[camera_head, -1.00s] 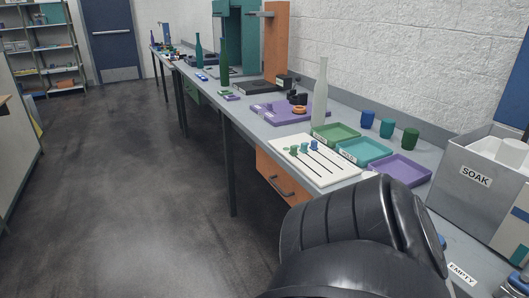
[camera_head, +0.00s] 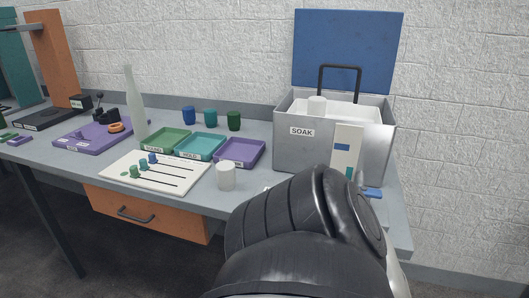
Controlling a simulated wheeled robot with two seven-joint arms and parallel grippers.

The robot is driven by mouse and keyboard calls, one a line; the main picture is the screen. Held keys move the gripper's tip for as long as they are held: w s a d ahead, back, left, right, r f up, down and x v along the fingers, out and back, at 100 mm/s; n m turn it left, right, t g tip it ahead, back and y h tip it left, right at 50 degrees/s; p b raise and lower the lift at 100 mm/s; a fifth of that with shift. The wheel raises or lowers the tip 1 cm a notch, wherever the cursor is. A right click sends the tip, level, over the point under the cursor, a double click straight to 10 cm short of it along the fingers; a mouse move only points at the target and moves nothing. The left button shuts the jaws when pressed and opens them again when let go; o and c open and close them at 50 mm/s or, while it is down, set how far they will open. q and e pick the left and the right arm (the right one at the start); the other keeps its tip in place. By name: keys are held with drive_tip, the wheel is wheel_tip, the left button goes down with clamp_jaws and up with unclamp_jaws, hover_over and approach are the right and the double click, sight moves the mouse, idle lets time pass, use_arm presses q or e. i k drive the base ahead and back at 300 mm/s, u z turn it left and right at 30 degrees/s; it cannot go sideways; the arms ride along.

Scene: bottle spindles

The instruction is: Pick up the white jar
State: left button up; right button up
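A small white jar (camera_head: 226,177) stands upright on the grey bench near its front edge, just in front of the purple tray. Neither gripper is in view. A black link of my own arm fills the bottom middle and hides part of the bench.
Green (camera_head: 165,141), teal (camera_head: 201,147) and purple (camera_head: 239,153) trays stand beside a white slider board (camera_head: 154,177). Blue, teal and green cups (camera_head: 211,118) stand behind. A tall pale bottle (camera_head: 135,108) is left of the trays. The box's blue lid (camera_head: 348,50) is raised.

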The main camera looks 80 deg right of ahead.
sight(226, 170)
drive_tip(key=z, duration=2.5)
